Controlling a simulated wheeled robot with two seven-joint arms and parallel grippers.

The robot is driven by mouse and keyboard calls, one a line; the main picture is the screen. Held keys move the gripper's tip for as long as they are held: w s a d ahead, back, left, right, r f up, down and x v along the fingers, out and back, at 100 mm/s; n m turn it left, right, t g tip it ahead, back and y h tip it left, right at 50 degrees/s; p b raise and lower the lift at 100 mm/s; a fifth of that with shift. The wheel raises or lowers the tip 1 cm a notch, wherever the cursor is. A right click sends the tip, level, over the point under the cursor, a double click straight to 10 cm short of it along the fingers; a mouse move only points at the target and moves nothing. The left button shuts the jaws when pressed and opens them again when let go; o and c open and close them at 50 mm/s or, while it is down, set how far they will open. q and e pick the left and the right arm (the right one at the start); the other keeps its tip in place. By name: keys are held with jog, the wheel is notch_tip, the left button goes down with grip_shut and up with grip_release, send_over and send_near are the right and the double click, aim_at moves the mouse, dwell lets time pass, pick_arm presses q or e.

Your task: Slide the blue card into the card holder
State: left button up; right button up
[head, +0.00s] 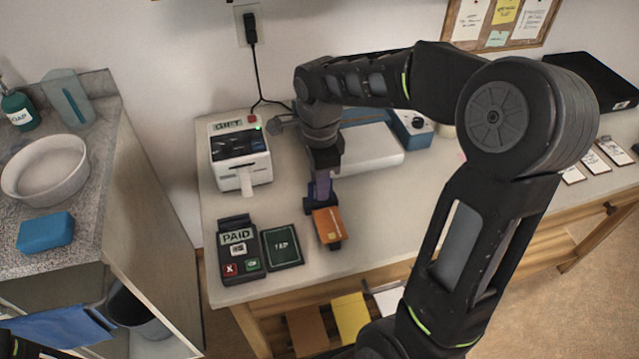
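My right gripper (321,185) points down over the desk, just behind a small orange-brown block-like thing (328,224) with a dark front end. This may be the card holder, but I cannot make out a slot. A narrow violet-blue patch shows between the dark parts of the gripper; it may be the blue card, seen small and partly covered. I cannot tell whether the fingers are closed on it. The gripper's tip and the brown thing's back edge look close together; contact is unclear.
A payment terminal (239,250) and a dark green TAP pad (282,246) lie left of the brown thing. A white label printer (239,155) stands behind them. A pale-topped device (370,155) is behind the gripper. The desk's front edge is close.

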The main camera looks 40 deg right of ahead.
notch_tip(320, 180, up, 7)
dwell(0.3)
dwell(0.9)
